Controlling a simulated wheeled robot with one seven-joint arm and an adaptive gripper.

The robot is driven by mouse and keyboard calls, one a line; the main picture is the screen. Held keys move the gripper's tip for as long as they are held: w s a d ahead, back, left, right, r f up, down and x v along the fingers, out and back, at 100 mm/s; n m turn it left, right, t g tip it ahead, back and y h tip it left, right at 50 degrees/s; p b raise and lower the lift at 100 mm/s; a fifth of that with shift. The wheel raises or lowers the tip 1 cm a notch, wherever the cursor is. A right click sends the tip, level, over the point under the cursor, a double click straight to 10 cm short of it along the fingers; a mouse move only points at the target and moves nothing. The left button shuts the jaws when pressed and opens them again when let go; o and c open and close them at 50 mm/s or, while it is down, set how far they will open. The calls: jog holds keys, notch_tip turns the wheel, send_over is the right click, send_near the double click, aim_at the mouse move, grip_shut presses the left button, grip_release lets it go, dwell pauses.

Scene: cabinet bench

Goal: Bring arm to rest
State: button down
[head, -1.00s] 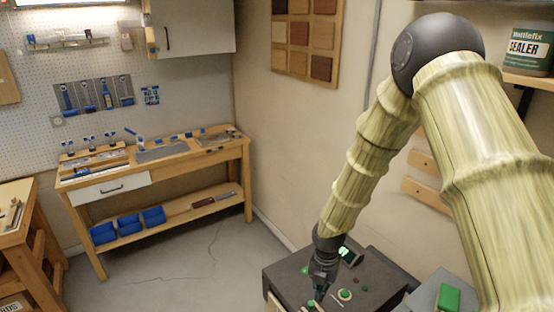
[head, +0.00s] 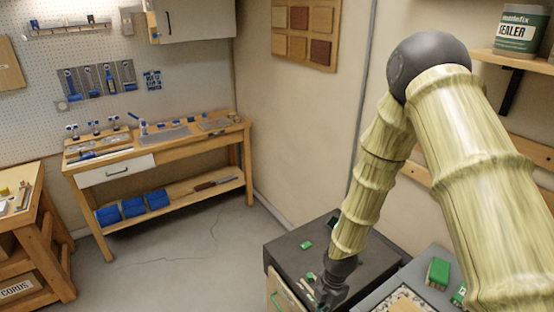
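My arm comes in from the right edge, bends at a dark round joint and reaches down to the lower middle of the head view. My gripper (head: 328,294) is dark and hangs at the bottom edge, in front of the dark-topped cabinet (head: 290,252). Its fingertips are small and partly cut off by the frame, so I cannot tell whether they are open or shut. I see nothing clearly held in it.
Small green items (head: 306,245) lie on the dark cabinet top. A grey surface with a green box (head: 438,272) stands right of the gripper. A wooden workbench (head: 165,150) is at the back left, with clear floor (head: 200,270) before it. A sealer can (head: 520,30) sits on a shelf.

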jog(key=s+d+f+m, duration=0.3)
jog(key=s+f+m, duration=0.1)
jog(key=s+m, duration=0.45)
jog(key=s+d+f+m+h, duration=0.1)
jog(key=s+d+f+m, duration=0.2)
jog(key=s+m, duration=0.6)
jog(key=s+d+f+m, duration=0.35)
jog(key=s+m, duration=0.35)
jog(key=s, duration=0.3)
notch_tip(320, 180, down, 15)
jog(key=b, duration=1.4)
jog(key=shift+a+b, duration=0.4)
jog(key=shift+a, duration=0.1)
